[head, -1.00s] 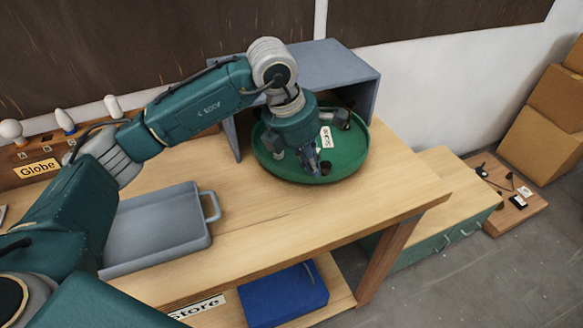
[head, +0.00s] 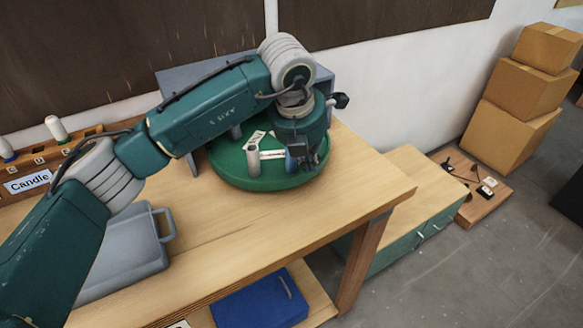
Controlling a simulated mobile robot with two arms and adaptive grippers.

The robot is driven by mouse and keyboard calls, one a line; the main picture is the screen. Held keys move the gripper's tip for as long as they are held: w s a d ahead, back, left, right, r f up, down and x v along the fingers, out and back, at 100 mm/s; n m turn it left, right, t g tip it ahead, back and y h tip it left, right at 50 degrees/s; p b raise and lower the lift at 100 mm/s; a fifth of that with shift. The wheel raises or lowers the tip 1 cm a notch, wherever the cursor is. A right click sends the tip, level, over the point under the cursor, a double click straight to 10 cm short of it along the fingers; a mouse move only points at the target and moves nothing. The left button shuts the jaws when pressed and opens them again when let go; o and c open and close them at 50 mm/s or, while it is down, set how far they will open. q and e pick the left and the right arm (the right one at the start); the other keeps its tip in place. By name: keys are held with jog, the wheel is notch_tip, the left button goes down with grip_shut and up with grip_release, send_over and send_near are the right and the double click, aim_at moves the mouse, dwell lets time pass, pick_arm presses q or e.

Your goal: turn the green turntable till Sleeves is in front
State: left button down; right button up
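The green turntable (head: 232,168) stands on the wooden bench, partly inside the grey open-fronted housing. A white card (head: 271,154) faces the front, but its lettering is too small to read. A second pale card lies behind it. A grey upright cylinder (head: 253,158) stands on the turntable at the card's left. My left gripper (head: 304,160) points down at the turntable's right front part, near the rim. Its fingers are dark and overlap, so their opening and any contact are unclear. My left wrist hides the turntable's right rear. My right gripper is out of view.
The grey housing (head: 184,79) rises behind the turntable. The bench's right front is clear. A blue case (head: 262,302) lies on the lower shelf.

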pick_arm(q)
jog(key=w+d+n+y+b, duration=0.1)
jog(key=w+d+n, duration=0.2)
jog(key=w+d, duration=0.1)
jog(key=shift+n+t+b, duration=0.3)
jog(key=shift+b, duration=0.05)
jog(key=shift+w, duration=0.1)
dwell(0.3)
dwell(0.4)
